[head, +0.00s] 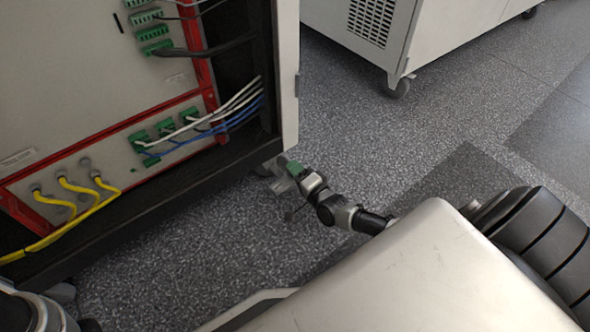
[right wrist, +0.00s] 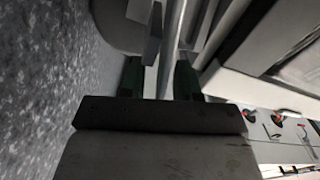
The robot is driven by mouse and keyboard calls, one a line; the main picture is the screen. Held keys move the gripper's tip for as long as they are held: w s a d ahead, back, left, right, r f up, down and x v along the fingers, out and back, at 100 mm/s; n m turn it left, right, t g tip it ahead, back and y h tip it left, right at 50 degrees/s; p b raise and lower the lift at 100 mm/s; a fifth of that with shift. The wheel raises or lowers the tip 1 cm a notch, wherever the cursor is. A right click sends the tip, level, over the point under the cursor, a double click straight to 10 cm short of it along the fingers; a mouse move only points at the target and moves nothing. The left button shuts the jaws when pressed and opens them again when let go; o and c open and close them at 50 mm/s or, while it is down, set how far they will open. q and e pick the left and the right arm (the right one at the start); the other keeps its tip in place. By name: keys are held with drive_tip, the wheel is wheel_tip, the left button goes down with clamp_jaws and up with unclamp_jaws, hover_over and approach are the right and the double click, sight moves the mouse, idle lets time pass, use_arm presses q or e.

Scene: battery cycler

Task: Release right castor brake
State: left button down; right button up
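The open cabinet (head: 288,75) stands at the left, and a grey castor (head: 263,169) partly shows under its near right corner. My right gripper (head: 284,168) is low beside this castor, just off the cabinet corner. In the right wrist view its two green fingertips (right wrist: 160,76) are apart, with a visible gap. A narrow grey lever-like plate (right wrist: 154,38) stands by the left fingertip, in front of the gap. I cannot tell whether it touches a finger. The brake's position is not clear. My left gripper is not in view.
Yellow cables (head: 78,205) and white and blue wires (head: 225,115) run along the cabinet's open front. A second grey cabinet (head: 420,45) on castors stands at the back right. The speckled floor (head: 400,135) between them is clear.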

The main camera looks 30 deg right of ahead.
drive_tip(key=s+p, duration=0.1)
drive_tip(key=s, duration=0.2)
drive_tip(key=s+p, duration=0.2)
drive_tip(key=s, duration=0.1)
drive_tip(key=s+p, duration=0.2)
drive_tip(key=s, duration=0.1)
drive_tip(key=shift+s+d+r, duration=0.15)
drive_tip(key=shift+s+d, duration=0.2)
drive_tip(key=shift+s, duration=0.4)
